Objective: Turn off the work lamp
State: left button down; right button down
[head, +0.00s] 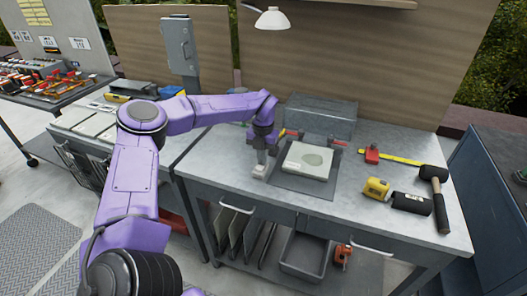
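The work lamp (272,18) has a cream shade on a thin arm. It hangs in front of the wooden back panel at the top of the head view; its shade looks pale, and I cannot tell whether it is lit. My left gripper (261,164) points down at the bench top, left of the grey mat and well below the lamp. A small pale grey piece (259,173) shows at its fingertips; I cannot tell whether it is a separate thing or part of the gripper. The finger gap is too small to judge. My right gripper is not in view.
A pale square block (308,161) sits on the dark mat (300,184), before a grey box (321,115). The bench's front middle is clear.

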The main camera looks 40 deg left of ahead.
pick_arm(q)
jog(key=shift+s+d+f+g, duration=0.2)
jog(key=shift+s+f+g, duration=0.1)
jog(key=shift+s+f, duration=0.4)
jog(key=shift+r, duration=0.35)
jog(key=r+p, duration=0.2)
jog(key=r, duration=0.1)
jog(key=w+r+p, duration=0.1)
jog(key=r, duration=0.1)
jog(key=shift+a+r, duration=0.2)
jog(key=shift+a, duration=0.1)
notch_tip(320, 180, up, 9)
jog(key=b, duration=0.2)
jog(key=shift+w+r, duration=0.15)
jog(key=shift+w, duration=0.2)
